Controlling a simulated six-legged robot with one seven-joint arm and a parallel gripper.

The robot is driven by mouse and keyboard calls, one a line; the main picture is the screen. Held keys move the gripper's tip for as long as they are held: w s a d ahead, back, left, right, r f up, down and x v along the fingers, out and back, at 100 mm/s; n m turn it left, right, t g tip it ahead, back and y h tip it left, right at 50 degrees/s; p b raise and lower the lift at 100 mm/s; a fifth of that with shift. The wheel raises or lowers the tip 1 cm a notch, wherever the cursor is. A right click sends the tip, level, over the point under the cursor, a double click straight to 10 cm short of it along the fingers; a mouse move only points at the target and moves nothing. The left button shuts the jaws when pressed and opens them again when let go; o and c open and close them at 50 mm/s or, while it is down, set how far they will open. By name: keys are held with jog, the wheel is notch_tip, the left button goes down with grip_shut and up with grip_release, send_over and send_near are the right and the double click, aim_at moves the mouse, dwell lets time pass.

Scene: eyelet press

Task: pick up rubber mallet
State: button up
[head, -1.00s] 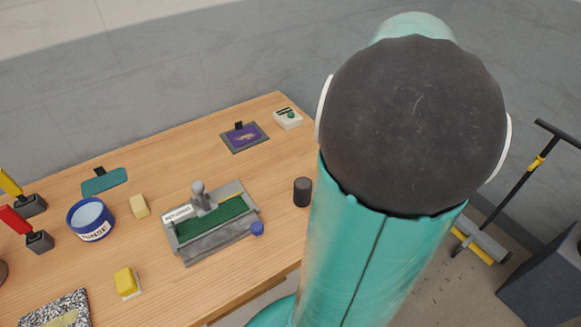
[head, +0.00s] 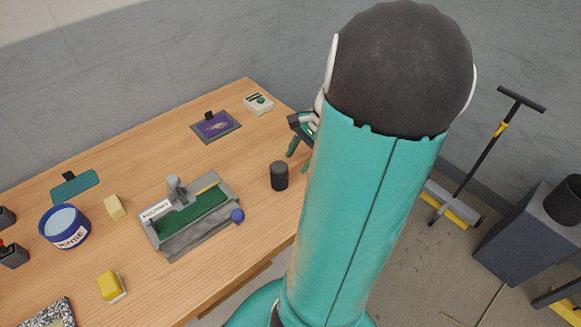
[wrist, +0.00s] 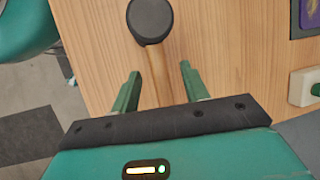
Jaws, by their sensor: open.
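The rubber mallet shows in the wrist view with a round black head (wrist: 151,20) at the top and a pale wooden handle (wrist: 156,62) running down toward my gripper (wrist: 159,79). The jaws are open and empty, one green finger on each side of the handle in the picture. I cannot tell the height between fingers and handle. My gripper (head: 299,145) partly shows behind my arm, beyond the mallet head.
The table (head: 150,185) holds an eyelet press (head: 190,215) with a blue knob left of the mallet, a rinse tub (head: 64,227), yellow blocks, a purple framed card (head: 216,126) and a small white box (head: 258,104). A squeegee or broom (head: 480,160) stands right, off the table.

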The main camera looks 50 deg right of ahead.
jog(key=shift+x, duration=1.4)
grip_shut()
jog(key=shift+r, duration=0.1)
